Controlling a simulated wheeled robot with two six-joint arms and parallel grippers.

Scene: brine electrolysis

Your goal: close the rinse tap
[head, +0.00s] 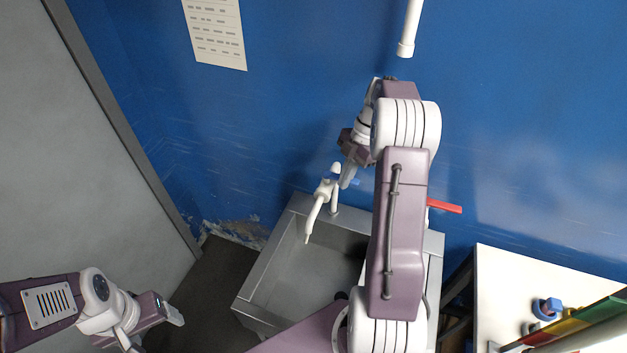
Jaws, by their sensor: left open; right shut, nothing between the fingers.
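The white tap (318,207) stands at the back rim of a grey metal sink (265,262), its spout hanging over the basin. A small blue handle (356,181) shows at the top of the tap, partly hidden by my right gripper. My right gripper (346,182) is shut and empty, pointing down right beside the tap top and blue handle; I cannot tell whether it touches them. A red lever (444,207) sticks out to the right from behind my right arm; its base is hidden. My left gripper (153,330) is open and empty at the lower left, away from the sink.
My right arm covers the right part of the sink. A blue wall (270,130) rises behind, with a white pipe end (406,48) above. A white table (510,275) at the right carries blue-and-white items (546,308). Floor left of the sink is clear.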

